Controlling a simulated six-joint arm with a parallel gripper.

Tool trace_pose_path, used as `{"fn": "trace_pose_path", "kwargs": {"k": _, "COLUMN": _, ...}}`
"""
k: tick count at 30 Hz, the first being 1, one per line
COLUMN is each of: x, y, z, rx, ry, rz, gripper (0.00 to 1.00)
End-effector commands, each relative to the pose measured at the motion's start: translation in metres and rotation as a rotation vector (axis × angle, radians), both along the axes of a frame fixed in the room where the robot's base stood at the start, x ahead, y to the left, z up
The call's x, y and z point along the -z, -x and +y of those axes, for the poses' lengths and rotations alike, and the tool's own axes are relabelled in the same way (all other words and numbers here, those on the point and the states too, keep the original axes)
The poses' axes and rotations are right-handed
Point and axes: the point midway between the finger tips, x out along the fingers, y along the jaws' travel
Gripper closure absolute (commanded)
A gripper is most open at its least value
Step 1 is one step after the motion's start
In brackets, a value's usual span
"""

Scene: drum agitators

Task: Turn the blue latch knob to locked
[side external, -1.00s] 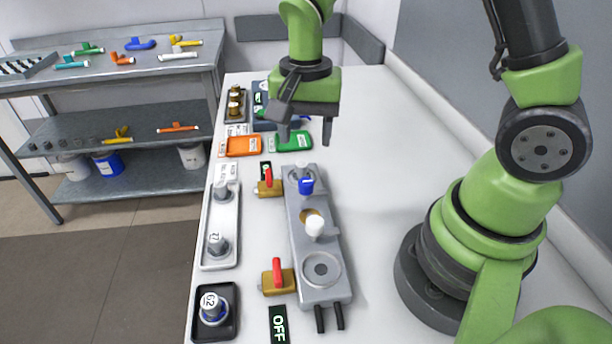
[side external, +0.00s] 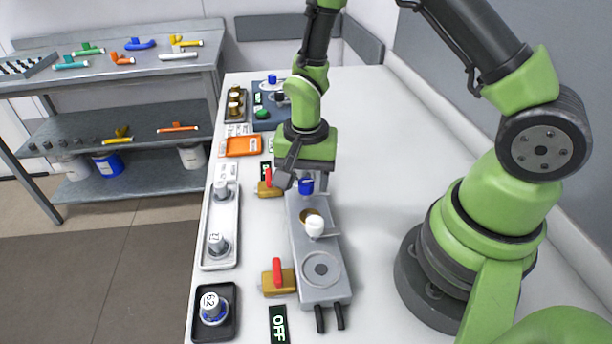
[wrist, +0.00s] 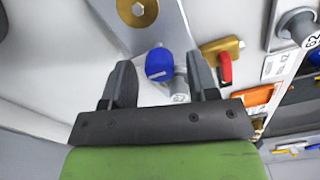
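A blue knob (side external: 306,186) stands at the far end of the long grey fixture (side external: 325,285). In the wrist view the blue knob (wrist: 159,63) appears between my two fingertips, beside a grey cylinder (wrist: 180,84) with a label. My gripper (wrist: 160,61) is open, with a gap on both sides of the knob, and I see no clear contact. In the side view my gripper (side external: 304,182) is low over that end of the fixture and partly hides it. A second blue knob (side external: 272,80) is on the dark control box at the back. I cannot read any locked marking.
A white knob (side external: 314,227) stands mid-fixture, near a gold disc. Red-handled brass valves (side external: 278,278) sit along its left side. The table right of the fixture is clear.

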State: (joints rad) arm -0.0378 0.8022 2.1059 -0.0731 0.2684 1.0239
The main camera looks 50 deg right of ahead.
Motion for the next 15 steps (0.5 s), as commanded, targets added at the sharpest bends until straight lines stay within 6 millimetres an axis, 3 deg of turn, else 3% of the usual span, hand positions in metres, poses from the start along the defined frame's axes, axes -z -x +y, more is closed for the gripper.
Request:
{"fn": "trace_pose_path", "kwargs": {"k": 1, "x": -0.0001, "y": -0.0001, "z": 0.0001, "rx": 0.0, "ry": 0.0, "rz": 0.0, "gripper": 0.57}}
{"fn": "trace_pose_path", "kwargs": {"k": 6, "x": -0.0003, "y": 0.0, "z": 0.0, "rx": 0.0, "ry": 0.0, "rz": 0.0, "gripper": 0.95}}
{"fn": "trace_pose_path", "kwargs": {"k": 15, "x": -0.0004, "y": 0.0, "z": 0.0001, "rx": -0.026, "ry": 0.0, "rz": 0.0, "gripper": 0.95}}
